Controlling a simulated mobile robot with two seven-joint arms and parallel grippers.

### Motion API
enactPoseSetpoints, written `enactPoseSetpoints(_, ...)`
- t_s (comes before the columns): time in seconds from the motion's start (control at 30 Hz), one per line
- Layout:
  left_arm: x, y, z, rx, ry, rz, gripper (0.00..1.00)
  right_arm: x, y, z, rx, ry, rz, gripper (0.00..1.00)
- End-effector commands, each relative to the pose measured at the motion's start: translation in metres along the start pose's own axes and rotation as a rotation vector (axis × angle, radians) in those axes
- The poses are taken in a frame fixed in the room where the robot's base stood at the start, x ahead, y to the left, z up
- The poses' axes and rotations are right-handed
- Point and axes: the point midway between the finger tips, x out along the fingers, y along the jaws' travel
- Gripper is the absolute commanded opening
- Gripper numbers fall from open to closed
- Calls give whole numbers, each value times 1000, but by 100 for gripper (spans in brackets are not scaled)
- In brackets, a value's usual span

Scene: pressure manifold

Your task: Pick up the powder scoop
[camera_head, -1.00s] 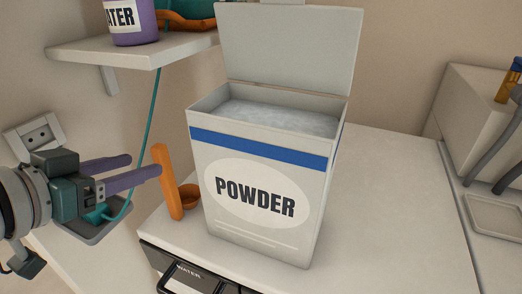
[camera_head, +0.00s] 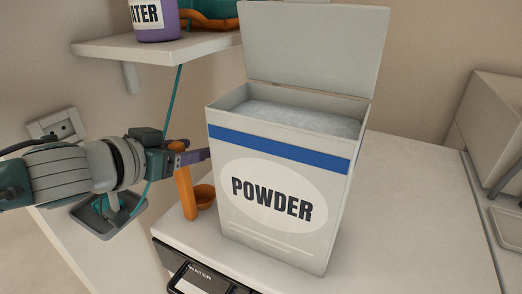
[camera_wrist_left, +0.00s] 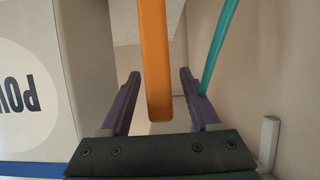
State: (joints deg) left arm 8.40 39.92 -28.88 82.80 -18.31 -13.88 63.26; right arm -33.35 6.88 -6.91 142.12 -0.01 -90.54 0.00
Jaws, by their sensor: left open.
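The orange powder scoop (camera_head: 186,192) stands with its handle upright and its round bowl low, beside the left side of the powder box (camera_head: 315,232). My left gripper (camera_head: 193,153) reaches in from the left at the upper part of the handle. In the left wrist view the scoop handle (camera_wrist_left: 154,65) lies between the two purple fingers of my left gripper (camera_wrist_left: 158,98), with a gap on each side. The fingers are open. The box's side and printed label also show at the left of that view. My right gripper is not in view.
The powder box stands open, its lid raised, on the white counter (camera_head: 410,230). A shelf (camera_head: 150,50) with a purple water container (camera_head: 155,20) is above. A teal tube (camera_head: 175,100) hangs close to my left gripper. Free counter lies right of the box.

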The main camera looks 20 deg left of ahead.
Motion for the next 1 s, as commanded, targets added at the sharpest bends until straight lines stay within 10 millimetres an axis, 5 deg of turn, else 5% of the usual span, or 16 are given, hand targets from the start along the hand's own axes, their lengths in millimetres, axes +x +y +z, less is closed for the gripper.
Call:
enactPoseSetpoints(0.33, 6, 0, 0, 1, 0, 1, 61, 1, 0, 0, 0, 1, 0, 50)
enactPoseSetpoints(0.87, 6, 0, 0, 1, 0, 0, 2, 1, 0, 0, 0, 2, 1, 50)
enactPoseSetpoints(1.0, 6, 0, 0, 1, 0, 0, 0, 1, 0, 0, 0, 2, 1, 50)
